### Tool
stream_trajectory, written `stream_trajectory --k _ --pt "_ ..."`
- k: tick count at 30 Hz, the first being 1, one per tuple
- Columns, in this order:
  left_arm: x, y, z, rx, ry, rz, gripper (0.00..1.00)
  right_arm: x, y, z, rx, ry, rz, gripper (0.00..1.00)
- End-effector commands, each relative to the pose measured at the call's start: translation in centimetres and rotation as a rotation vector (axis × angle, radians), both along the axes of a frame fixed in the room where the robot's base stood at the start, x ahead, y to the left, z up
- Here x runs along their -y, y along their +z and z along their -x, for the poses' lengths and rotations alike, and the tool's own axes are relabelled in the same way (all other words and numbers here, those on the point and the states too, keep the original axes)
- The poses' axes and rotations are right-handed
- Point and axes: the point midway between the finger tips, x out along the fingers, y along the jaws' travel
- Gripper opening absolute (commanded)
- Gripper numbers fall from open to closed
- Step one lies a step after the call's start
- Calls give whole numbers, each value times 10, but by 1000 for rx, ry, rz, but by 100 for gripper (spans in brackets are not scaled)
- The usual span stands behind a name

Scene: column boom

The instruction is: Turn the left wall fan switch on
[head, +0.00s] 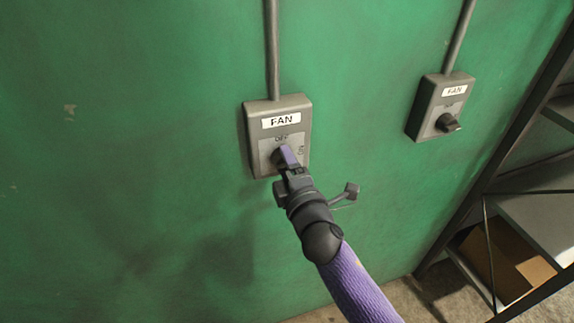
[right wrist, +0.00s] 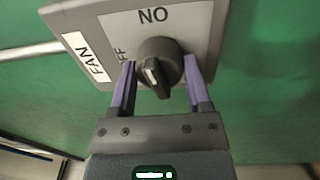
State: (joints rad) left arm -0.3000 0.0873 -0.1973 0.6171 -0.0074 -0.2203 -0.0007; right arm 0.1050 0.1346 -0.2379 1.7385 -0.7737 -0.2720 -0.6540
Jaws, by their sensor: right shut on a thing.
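The left fan switch (head: 304,109) is a grey box on the green wall with a white FAN label. Its black rotary knob (right wrist: 158,52) shows in the right wrist view, with a white mark on its handle. My right gripper (head: 287,157) has its purple fingers on either side of the knob and is shut on it. OFF is above the knob in the head view and ON is to its right. The fingers partly cover the knob there, and I cannot tell which word its mark points at. My left gripper is not in view.
A second fan switch (head: 426,103) with a black knob is on the wall at right. Conduits (head: 272,50) run up from both boxes. A metal shelf (head: 490,185) with a cardboard box (head: 505,262) stands at the right. The wall at left is clear.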

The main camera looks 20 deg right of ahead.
Motion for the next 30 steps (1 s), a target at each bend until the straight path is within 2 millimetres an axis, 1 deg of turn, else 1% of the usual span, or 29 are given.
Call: stream_trajectory --k 6,12,29,30 --pt "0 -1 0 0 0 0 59 0 -1 0 -6 0 -113 4" --pt "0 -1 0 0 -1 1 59 0 -1 0 -8 -1 -171 4" --pt "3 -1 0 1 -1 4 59 0 -1 0 -9 -1 -196 4" --pt "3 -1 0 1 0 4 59 0 -1 0 -9 -1 -196 69"
